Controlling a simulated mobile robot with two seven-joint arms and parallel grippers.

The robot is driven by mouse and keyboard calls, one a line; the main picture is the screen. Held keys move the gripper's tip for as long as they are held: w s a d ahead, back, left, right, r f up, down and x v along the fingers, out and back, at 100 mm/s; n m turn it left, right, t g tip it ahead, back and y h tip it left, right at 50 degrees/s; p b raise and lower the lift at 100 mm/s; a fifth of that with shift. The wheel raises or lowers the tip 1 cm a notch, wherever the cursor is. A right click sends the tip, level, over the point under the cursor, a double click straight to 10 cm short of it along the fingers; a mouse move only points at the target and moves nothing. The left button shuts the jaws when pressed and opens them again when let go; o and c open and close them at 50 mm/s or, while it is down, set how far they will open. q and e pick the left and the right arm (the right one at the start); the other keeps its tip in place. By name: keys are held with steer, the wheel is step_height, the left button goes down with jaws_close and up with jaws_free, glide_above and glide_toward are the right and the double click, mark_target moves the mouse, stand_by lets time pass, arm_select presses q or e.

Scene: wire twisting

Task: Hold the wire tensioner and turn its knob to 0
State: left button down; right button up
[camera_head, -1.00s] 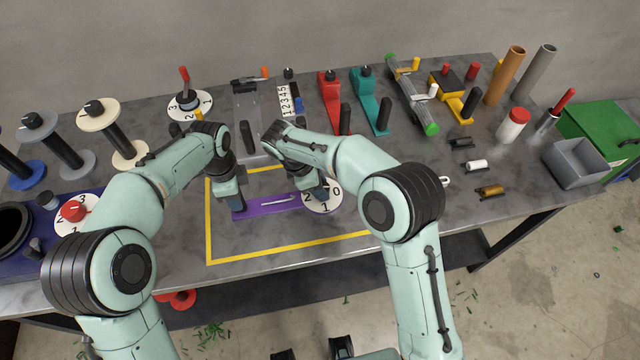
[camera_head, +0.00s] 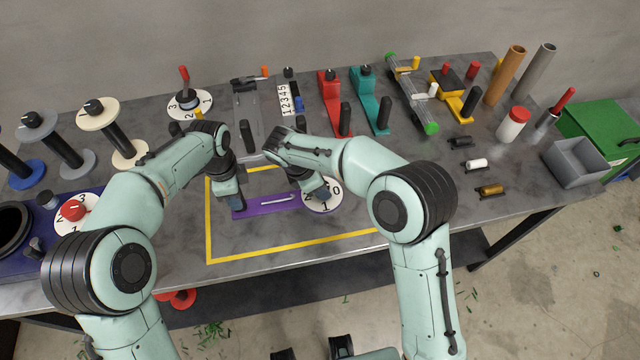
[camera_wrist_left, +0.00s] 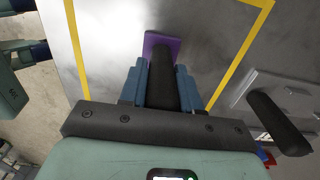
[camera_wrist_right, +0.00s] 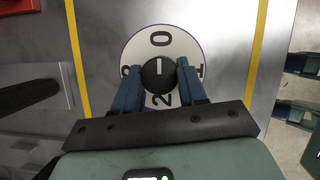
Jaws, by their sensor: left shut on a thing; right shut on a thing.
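The wire tensioner (camera_head: 268,204) is a purple bar lying flat inside the yellow outline on the bench. Its white dial (camera_head: 324,207) is at the right end. My left gripper (camera_wrist_left: 162,72) is shut on the tensioner's black upright handle (camera_wrist_left: 161,93), at the bar's left end. My right gripper (camera_wrist_right: 157,71) is shut on the round black knob (camera_wrist_right: 158,77) over the dial. In the right wrist view, the knob's white mark points up at the 0. The 2 is below, the 1 is at the right, and the left digit is partly hidden by a finger.
Behind stand a red tool (camera_head: 328,100), a teal tool (camera_head: 366,98) and a grey plate-like tool (camera_head: 247,120). Spools and a blue board with a red knob (camera_head: 74,210) are on the left. The bench right of the dial is clear up to small clips and a grey bin (camera_head: 577,163).

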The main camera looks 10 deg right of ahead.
steer(key=o, duration=1.1)
steer(key=shift+f, duration=0.1)
steer(key=v, duration=1.2)
arm_select(q)
steer(key=c, duration=0.7)
jaws_free()
arm_select(e)
steer(key=shift+d, duration=0.1)
arm_select(q)
steer(key=shift+r, duration=0.1)
